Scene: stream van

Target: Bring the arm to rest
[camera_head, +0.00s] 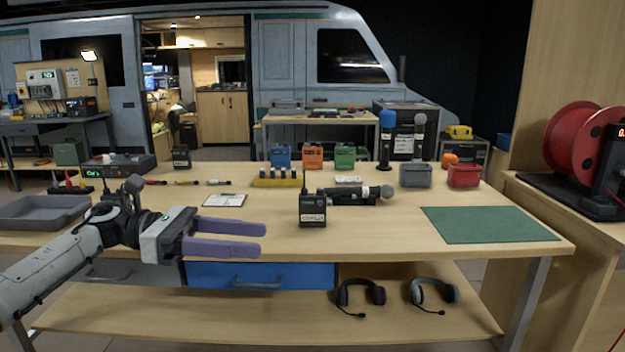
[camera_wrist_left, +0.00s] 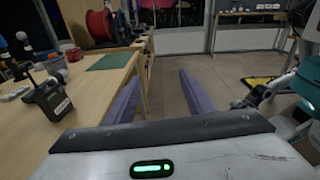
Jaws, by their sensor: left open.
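My left gripper (camera_head: 262,240) reaches in from the left in the head view, its two purple fingers apart and empty. It is in front of the wooden table (camera_head: 390,222), near its front edge and above the blue drawer (camera_head: 262,275). In the left wrist view the two fingers (camera_wrist_left: 160,95) stand wide apart with only floor between them. A black radio pack (camera_head: 312,205) stands upright on the table to the right of the fingertips. It also shows in the left wrist view (camera_wrist_left: 48,98). My right gripper is in neither view.
A microphone (camera_head: 355,194) lies behind the radio pack. A green mat (camera_head: 487,225) covers the table's right end. A grey tray (camera_head: 42,212) is at the left. Two headsets (camera_head: 360,293) (camera_head: 433,291) rest on the lower shelf. A red cable reel (camera_head: 580,140) stands on the right-hand bench.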

